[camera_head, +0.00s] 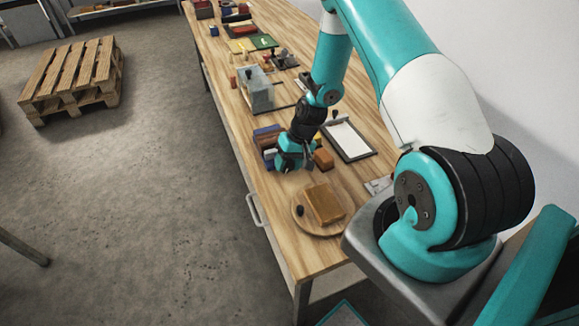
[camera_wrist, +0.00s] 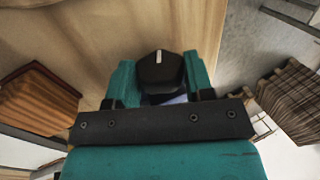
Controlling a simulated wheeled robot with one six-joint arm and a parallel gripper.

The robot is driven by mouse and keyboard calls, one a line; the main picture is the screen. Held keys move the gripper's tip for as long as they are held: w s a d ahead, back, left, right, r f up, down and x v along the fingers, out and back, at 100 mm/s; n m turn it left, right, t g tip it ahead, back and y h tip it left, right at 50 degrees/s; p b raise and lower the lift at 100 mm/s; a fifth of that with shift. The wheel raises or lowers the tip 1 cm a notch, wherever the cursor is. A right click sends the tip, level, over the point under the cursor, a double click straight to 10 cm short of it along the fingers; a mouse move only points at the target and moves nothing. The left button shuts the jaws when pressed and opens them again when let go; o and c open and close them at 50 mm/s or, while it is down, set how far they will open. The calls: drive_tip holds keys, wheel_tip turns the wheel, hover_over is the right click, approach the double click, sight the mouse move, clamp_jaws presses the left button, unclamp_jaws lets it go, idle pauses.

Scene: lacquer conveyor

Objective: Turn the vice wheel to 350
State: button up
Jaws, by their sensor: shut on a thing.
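My gripper (camera_wrist: 160,85) is shut on a black knob (camera_wrist: 162,68) with a short white mark on its top, seen between the teal fingers in the wrist view. I take this knob for the vice wheel, but cannot be sure. The white mark points away from the gripper's base, toward the top of that view. No scale or number is readable. In the head view my gripper (camera_head: 291,160) is low over the wooden bench (camera_head: 272,195), and the knob under it is hidden.
An orange-brown block (camera_head: 323,159) sits just right of the gripper. A blue and brown box (camera_head: 266,134) is behind it. In front is a round board (camera_head: 322,230) with a brown block (camera_head: 326,204). A clipboard (camera_head: 348,140) and grey box (camera_head: 259,92) stand farther back.

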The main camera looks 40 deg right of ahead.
drive_tip(key=y+b, duration=0.2)
drive_tip(key=t+y+b, duration=0.1)
drive_tip(key=shift+s+d+f+y+b, duration=0.1)
drive_tip(key=shift+d+f+y+b, duration=0.2)
drive_tip(key=shift+d+f, duration=0.05)
drive_tip(key=shift+y+b, duration=0.6)
drive_tip(key=shift+r, duration=0.1)
drive_tip(key=o, duration=0.9)
